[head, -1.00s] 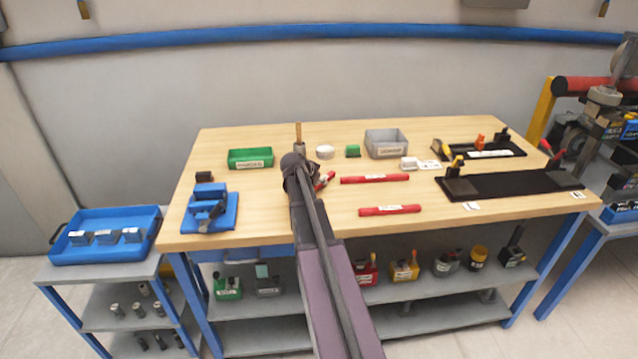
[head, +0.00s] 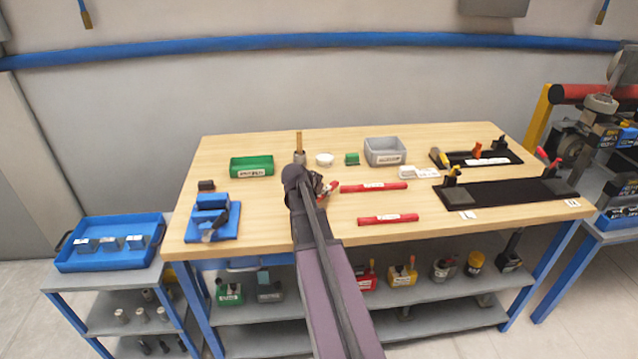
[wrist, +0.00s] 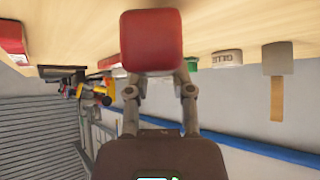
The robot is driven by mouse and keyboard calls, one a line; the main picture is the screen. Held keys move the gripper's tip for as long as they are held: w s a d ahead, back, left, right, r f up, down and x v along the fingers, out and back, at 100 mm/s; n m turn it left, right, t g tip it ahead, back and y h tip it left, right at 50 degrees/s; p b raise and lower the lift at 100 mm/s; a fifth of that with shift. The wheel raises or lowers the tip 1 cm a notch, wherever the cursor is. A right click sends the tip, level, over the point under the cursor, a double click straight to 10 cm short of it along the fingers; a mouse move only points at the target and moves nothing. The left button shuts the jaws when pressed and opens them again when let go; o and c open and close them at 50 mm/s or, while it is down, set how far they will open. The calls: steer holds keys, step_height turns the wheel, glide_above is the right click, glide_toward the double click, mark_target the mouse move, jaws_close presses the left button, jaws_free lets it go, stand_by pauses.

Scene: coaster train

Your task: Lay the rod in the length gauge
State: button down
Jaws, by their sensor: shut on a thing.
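My gripper (wrist: 158,80) is shut on a red rod (wrist: 152,40), seen end-on between the two fingers in the wrist view. In the head view the held rod (head: 328,191) shows as a short red piece beside the gripper (head: 318,186), over the middle of the table; the arm hides part of it. Two other red rods with white labels, an upper one (head: 374,187) and a lower one (head: 388,219), lie to its right. A long black fixture (head: 510,191) with upright end pieces and a smaller black fixture (head: 477,158) are at the right; I cannot tell which is the length gauge.
A green bin (head: 251,166), a grey bin (head: 385,151), a white round item (head: 325,159) and a small green block (head: 352,159) stand behind. A blue fixture (head: 212,218) is at the left. Bare wood (head: 290,228) lies at the front.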

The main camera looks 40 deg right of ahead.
steer(key=s+a, duration=0.1)
steer(key=s, duration=0.1)
steer(key=s+a, duration=0.2)
steer(key=s, duration=0.1)
steer(key=s+a+r, duration=0.1)
steer(key=s+a, duration=0.1)
steer(key=s, duration=0.1)
steer(key=shift+s+p, duration=0.1)
steer(key=shift+p, duration=0.3)
steer(key=shift+s, duration=0.1)
stand_by(0.4)
